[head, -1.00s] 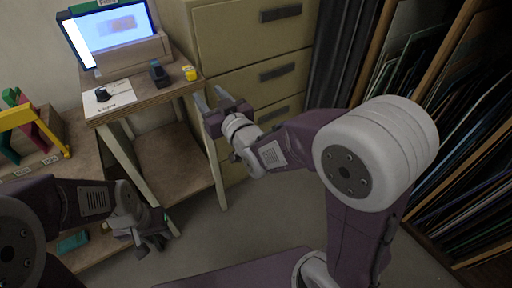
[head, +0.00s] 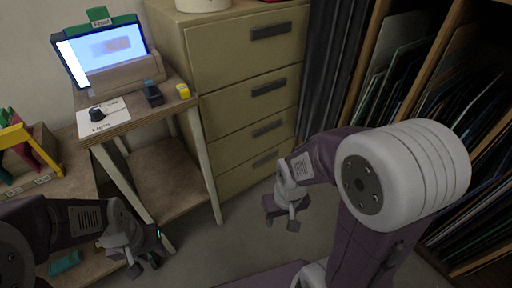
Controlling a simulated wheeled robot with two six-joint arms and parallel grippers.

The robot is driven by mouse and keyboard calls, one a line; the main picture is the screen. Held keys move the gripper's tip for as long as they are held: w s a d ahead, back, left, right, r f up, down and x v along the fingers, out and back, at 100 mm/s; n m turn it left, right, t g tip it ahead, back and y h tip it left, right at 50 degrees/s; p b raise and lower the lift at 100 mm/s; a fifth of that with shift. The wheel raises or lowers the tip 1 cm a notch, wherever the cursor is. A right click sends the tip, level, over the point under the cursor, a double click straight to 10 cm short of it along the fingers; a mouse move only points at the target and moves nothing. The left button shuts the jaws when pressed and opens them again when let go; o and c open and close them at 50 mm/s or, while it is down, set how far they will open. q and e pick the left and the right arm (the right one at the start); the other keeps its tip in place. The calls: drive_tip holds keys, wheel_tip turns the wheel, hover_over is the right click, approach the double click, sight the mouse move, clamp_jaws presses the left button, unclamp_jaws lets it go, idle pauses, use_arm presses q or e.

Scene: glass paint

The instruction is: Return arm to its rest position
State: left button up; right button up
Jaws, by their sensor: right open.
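My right gripper (head: 281,219) hangs low over the grey floor, pointing down, in front of the drawer cabinet. Its two fingers are spread and nothing is between them. It is clear of the small table and the cabinet. My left gripper (head: 147,262) is at the lower left, near the small table's front legs. Its fingers are small and dark here, so I cannot tell whether they are open or shut. No held object shows in it.
A small table (head: 165,165) carries a lit screen (head: 105,47), a white card (head: 103,116) with a black knob, a dark block (head: 152,92) and a yellow block (head: 183,91). A drawer cabinet (head: 230,90) stands behind. Racks of sheets (head: 470,130) fill the right. The floor (head: 225,250) is open between.

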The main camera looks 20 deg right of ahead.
wheel_tip(320, 180, up, 29)
drive_tip(key=p, duration=2.7)
